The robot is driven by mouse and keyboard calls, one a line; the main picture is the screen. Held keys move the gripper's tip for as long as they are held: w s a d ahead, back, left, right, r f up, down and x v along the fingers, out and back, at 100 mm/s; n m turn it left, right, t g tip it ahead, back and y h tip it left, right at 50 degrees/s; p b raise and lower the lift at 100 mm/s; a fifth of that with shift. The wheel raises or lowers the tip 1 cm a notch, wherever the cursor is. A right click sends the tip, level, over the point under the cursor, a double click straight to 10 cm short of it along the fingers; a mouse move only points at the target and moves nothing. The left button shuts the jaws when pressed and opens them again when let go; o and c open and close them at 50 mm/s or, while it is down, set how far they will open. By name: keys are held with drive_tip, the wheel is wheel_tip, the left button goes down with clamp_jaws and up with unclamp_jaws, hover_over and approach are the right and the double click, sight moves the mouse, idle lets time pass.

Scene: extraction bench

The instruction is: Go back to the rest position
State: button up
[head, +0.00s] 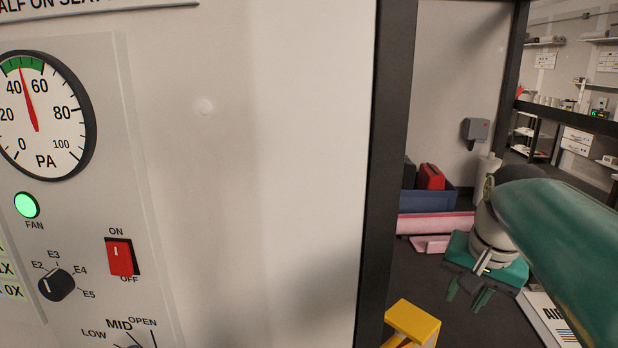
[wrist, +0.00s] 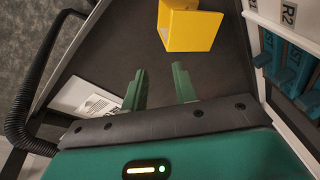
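My gripper (wrist: 160,84) shows in the wrist view with its two green fingers apart and nothing between them. In the head view my gripper (head: 468,292) hangs at the right, pointing down, to the right of the dark frame post and clear of the panel. A yellow open-ended block (wrist: 190,28) lies beyond the fingertips in the wrist view, apart from them. The same yellow block (head: 412,322) shows at the bottom of the head view, left of my gripper.
A control panel with a pressure gauge (head: 40,115), red switch (head: 120,257) and dial (head: 56,285) fills the left. A dark post (head: 384,180) stands beside it. A blue bin (head: 428,199) sits behind. In the wrist view, a black hose (wrist: 38,80) runs left and teal pieces (wrist: 290,75) line the right.

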drive_tip(key=s+a+f+n+t, duration=0.2)
drive_tip(key=s+a+f+n, duration=0.4)
drive_tip(key=s+a+f, duration=0.3)
drive_tip(key=shift+s+a+n+t, duration=0.3)
drive_tip(key=shift+s+a+n, duration=0.1)
drive_tip(key=shift+s+a, duration=0.75)
